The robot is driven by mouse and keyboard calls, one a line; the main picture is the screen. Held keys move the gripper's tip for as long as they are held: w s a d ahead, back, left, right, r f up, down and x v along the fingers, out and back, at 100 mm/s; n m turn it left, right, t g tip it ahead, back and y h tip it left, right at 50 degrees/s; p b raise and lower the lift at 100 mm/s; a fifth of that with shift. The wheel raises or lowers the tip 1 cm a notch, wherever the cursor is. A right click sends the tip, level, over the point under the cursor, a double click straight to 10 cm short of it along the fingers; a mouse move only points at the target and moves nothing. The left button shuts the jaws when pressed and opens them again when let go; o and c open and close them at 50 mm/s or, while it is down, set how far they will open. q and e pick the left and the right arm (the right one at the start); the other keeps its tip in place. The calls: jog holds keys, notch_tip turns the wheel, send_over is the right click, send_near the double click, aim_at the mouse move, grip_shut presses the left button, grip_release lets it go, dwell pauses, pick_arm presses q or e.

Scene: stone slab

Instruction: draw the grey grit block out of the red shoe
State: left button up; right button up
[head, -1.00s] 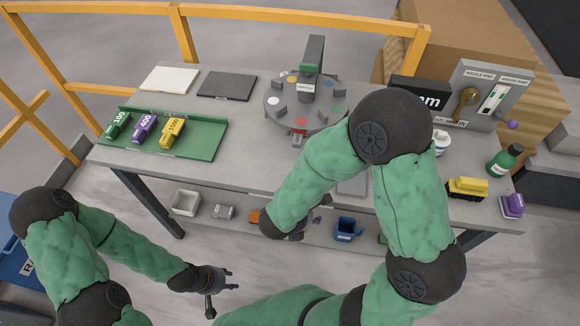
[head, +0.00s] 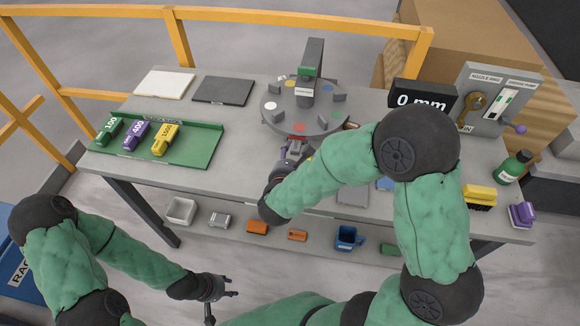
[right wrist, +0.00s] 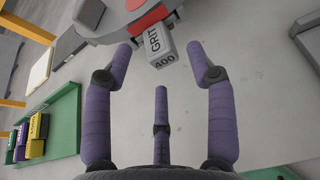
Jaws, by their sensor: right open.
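The grey grit block (right wrist: 158,44), marked GRIT, sits at the red shoe (right wrist: 149,21) on the rim of the round grey turntable. Its near end sticks out toward my right gripper (right wrist: 162,55). That gripper is open, with purple fingers on either side of the block's near end and a gap on both sides; a third finger lies lower. In the head view my right gripper (head: 291,156) is at the turntable's front edge, below the red shoe (head: 299,127), and partly hides the block. My left gripper (head: 224,294) is open and empty, low in front of the bench.
The turntable (head: 335,118) carries several grey blocks and a central post. A green tray (head: 205,143) with three labelled blocks is at left. A 0 mm display (head: 421,95), green bottle (head: 512,167) and yellow brush (head: 480,194) are at right.

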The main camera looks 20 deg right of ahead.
aim_at(294, 152)
jog(key=shift+b+x, duration=0.35)
jog(key=shift+x, duration=1.5)
grip_shut()
